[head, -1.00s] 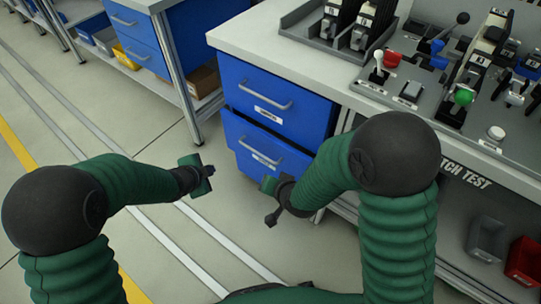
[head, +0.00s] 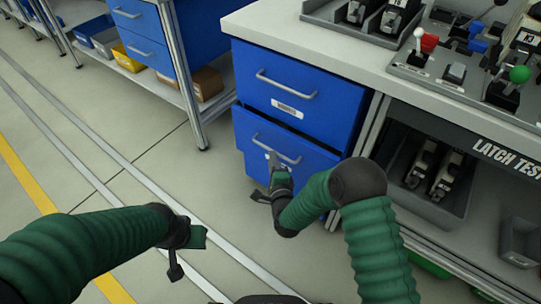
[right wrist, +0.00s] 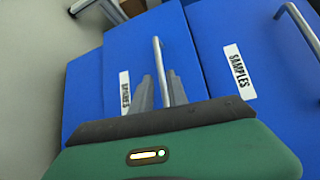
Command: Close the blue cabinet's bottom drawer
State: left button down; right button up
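The blue cabinet (head: 298,88) stands under the near end of the workbench. Its bottom drawer (head: 255,133) sticks out a little past the top drawer, with a dark gap above its front. My right gripper (head: 274,165) is at the bottom drawer's handle (head: 287,154). In the right wrist view, the two grey fingers (right wrist: 160,92) stand apart, one on each side of the handle bar (right wrist: 158,60); whether they touch it is unclear. A SAMPLES label (right wrist: 238,68) shows on the neighbouring front. My left gripper (head: 190,238) is over the floor at lower left, its fingers hardly visible.
The workbench top (head: 270,22) carries fixtures with levers and knobs. Right of the cabinet is an open shelf with a grey bin (head: 425,190). Another blue drawer unit (head: 140,35) stands at upper left. The floor before the cabinet is clear.

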jog(key=b+x, duration=0.1)
jog(key=x, duration=0.4)
jog(key=shift+d+f+b, duration=0.2)
jog(key=shift+b, duration=0.15)
jog(key=shift+w, duration=0.3)
jog(key=shift+a+r, duration=0.1)
jog(key=shift+r, duration=0.05)
grip_shut()
jog(key=shift+f, duration=0.2)
dwell(0.3)
